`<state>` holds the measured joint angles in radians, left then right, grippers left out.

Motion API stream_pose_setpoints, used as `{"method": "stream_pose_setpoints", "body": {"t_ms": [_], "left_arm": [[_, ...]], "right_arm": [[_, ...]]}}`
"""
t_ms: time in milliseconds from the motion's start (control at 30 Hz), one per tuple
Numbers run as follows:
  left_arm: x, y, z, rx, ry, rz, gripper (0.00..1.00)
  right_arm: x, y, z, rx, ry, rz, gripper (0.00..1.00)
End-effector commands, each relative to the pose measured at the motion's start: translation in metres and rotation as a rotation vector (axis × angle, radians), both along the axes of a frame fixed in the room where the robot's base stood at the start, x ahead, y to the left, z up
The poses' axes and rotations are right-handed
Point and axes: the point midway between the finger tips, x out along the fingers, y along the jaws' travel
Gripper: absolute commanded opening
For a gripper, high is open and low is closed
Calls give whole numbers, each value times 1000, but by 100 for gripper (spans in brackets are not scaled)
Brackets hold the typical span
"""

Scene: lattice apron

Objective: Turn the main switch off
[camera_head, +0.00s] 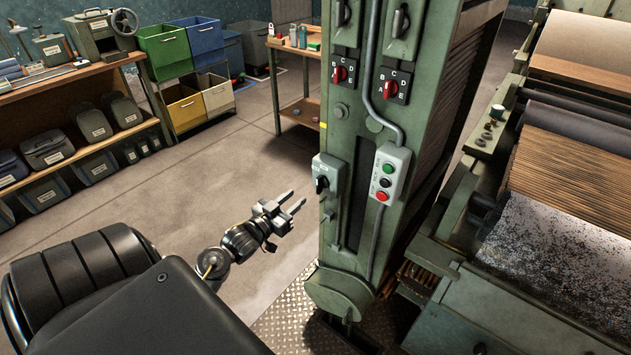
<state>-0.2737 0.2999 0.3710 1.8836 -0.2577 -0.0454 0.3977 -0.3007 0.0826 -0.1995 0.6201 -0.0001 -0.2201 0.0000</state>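A small grey switch box (330,176) with a black rotary handle (321,184) is fixed to the left side of the green machine column. It looks like the main switch; its lettering is too small to read. The handle appears roughly upright, slightly tilted. My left gripper (297,197) is to the left of the box and a little lower in the picture. Its two fingers are parted, point toward the column, and hold nothing. It appears apart from the handle. My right gripper is not in view.
The green column (350,240) also carries a push-button box (389,173) with green, black and red buttons, and two red selector knobs (339,74) (390,89) above. A roller machine (570,150) stands at right. Shelves (60,85) and coloured bins (168,49) are behind. Floor between is clear.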

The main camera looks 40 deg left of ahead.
Motion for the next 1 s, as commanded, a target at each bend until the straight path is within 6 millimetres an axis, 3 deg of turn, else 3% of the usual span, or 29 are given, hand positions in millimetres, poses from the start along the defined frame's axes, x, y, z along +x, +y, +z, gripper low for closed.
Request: {"method": "stream_pose_setpoints", "body": {"t_ms": [600, 1000], "left_arm": [[95, 2, 0, -1, 2, 1, 34], [105, 2, -1, 0, 2, 0, 34]], "right_arm": [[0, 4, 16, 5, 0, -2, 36], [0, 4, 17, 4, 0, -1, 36]]}}
